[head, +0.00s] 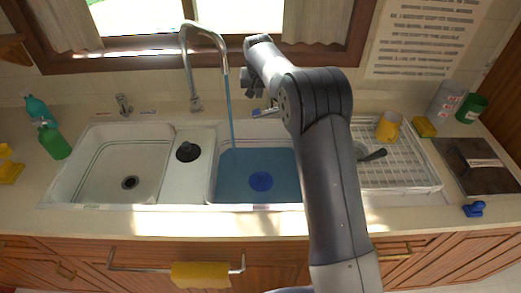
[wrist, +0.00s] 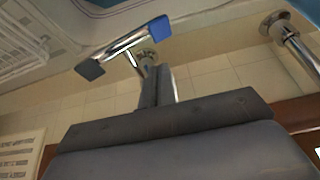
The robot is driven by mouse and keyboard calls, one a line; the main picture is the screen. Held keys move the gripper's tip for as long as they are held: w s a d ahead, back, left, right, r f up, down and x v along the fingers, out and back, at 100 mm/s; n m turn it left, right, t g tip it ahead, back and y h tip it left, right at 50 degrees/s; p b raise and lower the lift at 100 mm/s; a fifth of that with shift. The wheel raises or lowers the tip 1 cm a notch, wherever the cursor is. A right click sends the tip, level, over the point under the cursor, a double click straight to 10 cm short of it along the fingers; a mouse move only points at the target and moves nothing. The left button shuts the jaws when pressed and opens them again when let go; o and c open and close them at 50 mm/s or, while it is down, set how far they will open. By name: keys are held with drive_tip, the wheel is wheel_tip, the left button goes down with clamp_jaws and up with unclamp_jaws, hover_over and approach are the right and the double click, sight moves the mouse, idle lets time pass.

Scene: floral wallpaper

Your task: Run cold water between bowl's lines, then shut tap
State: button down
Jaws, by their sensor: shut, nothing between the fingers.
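The right sink bowl (head: 212,180) holds blue water (head: 232,185), with a round dark-blue shape at its bottom. A blue stream (head: 229,115) falls from the chrome swan-neck tap (head: 203,32) into it. I cannot tell where the water surface sits against the bowl's lines. The cold tap handle (head: 264,112), a chrome bar with a blue end, stands behind this bowl. It also shows in the wrist view (wrist: 128,50), with one blue and one dark end. My gripper (head: 256,90) is shut and empty just by the handle; its fingers (wrist: 160,82) appear close to it, contact unclear.
The left bowl (head: 105,165) is empty, with lines around its wall. Another tap handle (head: 123,105) stands behind it. A black stopper (head: 188,151) lies between the bowls. Right of my arm are a white drying rack (head: 410,170) and a yellow mug (head: 388,126). Green bottles (head: 54,141) stand far left.

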drive_tip(key=d, duration=0.3)
drive_tip(key=d+r, duration=0.1)
drive_tip(key=d, duration=0.7)
drive_tip(key=shift+r, duration=0.2)
drive_tip(key=shift+f+b, duration=1.05)
drive_tip(key=shift+f, duration=0.55)
drive_tip(key=shift+r, duration=0.1)
idle(5.0)
